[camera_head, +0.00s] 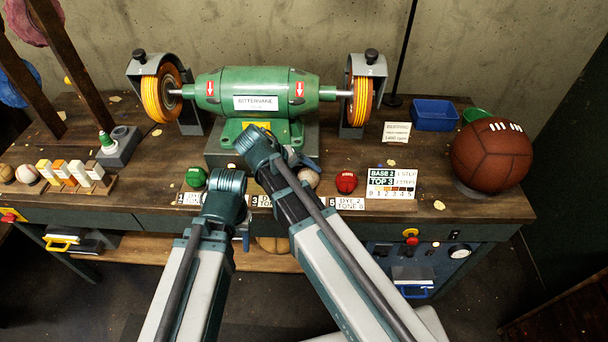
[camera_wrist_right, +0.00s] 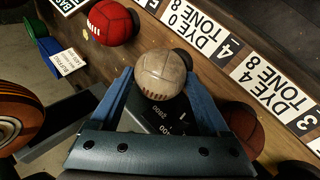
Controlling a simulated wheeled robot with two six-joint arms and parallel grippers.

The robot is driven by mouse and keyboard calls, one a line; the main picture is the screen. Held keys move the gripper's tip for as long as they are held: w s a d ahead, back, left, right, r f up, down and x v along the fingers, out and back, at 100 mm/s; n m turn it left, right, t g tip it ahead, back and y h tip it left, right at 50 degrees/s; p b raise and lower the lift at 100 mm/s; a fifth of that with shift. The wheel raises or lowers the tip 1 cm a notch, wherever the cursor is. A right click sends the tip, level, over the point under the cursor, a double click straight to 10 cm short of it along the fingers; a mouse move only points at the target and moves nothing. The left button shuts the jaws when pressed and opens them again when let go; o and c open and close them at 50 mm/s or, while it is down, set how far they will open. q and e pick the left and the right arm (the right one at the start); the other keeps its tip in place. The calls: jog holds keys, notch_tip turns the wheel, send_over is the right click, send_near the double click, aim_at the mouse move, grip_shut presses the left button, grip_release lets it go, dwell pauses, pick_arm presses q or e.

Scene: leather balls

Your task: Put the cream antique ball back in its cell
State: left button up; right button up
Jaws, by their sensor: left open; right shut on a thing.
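The cream antique ball (camera_wrist_right: 160,74) sits between the blue fingers of my right gripper (camera_wrist_right: 163,95) in the right wrist view. The gripper is shut on it. In the head view the ball (camera_head: 309,177) shows just right of my right wrist, at the row of numbered cells, beside the label numbered 4 (camera_wrist_right: 200,22). I cannot tell whether it touches its cell; a dark piece shows just behind it. My left gripper (camera_head: 243,232) is open and mostly hidden behind its own arm, at the bench's front edge.
A red ball (camera_head: 346,181) sits to the right and a green ball (camera_head: 196,177) to the left. A brown ball (camera_wrist_right: 243,125) is by label 3. The green bench grinder (camera_head: 253,92) stands behind the row. A football-like ball (camera_head: 491,155) is far right.

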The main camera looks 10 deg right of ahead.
aim_at(304, 172)
jog(key=shift+f+b, duration=0.5)
jog(key=o, duration=1)
jog(key=shift+c, duration=0.2)
jog(key=shift+r, duration=0.15)
notch_tip(304, 172, up, 7)
jog(key=p, duration=0.7)
